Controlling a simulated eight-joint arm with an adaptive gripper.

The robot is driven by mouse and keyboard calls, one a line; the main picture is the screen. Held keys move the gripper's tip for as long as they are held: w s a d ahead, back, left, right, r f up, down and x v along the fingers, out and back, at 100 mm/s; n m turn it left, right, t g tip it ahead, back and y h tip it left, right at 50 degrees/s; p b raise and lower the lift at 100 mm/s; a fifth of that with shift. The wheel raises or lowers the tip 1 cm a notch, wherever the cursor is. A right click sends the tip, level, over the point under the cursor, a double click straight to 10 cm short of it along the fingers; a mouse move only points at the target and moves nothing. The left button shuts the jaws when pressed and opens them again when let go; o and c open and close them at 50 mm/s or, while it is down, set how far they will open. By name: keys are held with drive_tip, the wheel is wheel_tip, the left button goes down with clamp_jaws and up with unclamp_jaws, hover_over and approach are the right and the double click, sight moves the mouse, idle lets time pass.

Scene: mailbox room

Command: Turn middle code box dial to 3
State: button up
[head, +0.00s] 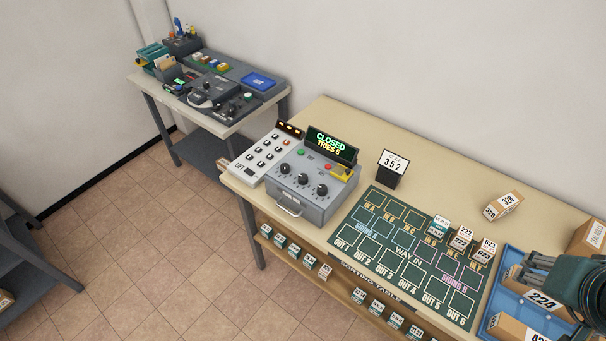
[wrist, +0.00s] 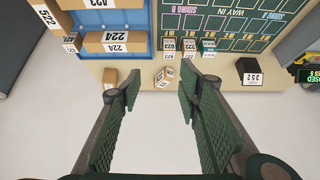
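The grey code box (head: 312,185) stands on the sorting table in the head view, with three black dials in a row. The middle dial (head: 303,180) sits between the left dial (head: 285,168) and the right dial (head: 322,190). Its number marks are too small to read. The box's screen (head: 331,145) reads CLOSED, TRIES 5; part of this screen shows at the right edge of the wrist view (wrist: 308,75). My gripper (head: 540,272) is far right of the box, above the blue tray. In the wrist view my gripper (wrist: 158,85) is open and empty.
A LIFT keypad (head: 264,157) stands left of the box, and a 352 card holder (head: 393,167) to its right. The green sorting mat (head: 385,245), small parcels (head: 462,240) and the blue tray (head: 512,262) lie between box and gripper. A side desk (head: 205,95) stands behind left.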

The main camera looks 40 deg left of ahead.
drive_tip(key=w+a+r+g+y+p, duration=0.1)
drive_tip(key=w+a+r, duration=0.1)
drive_tip(key=w+a, duration=0.35)
drive_tip(key=w+a+r+g+p, duration=0.1)
drive_tip(key=w+a+r+p, duration=0.15)
drive_tip(key=a, duration=0.55)
drive_tip(key=g+h+p, duration=0.1)
drive_tip(key=g+p, duration=0.4)
drive_tip(key=p, duration=0.1)
hover_over(303, 176)
drive_tip(key=f, duration=1.4)
drive_tip(key=shift+d+f, duration=0.2)
drive_tip(key=shift+f, duration=0.2)
drive_tip(key=shift+s+a+f, duration=0.1)
drive_tip(key=shift+a+f, duration=0.05)
drive_tip(key=shift+a, duration=0.05)
drive_tip(key=shift+f, duration=0.1)
drive_tip(key=shift+f, duration=3.8)
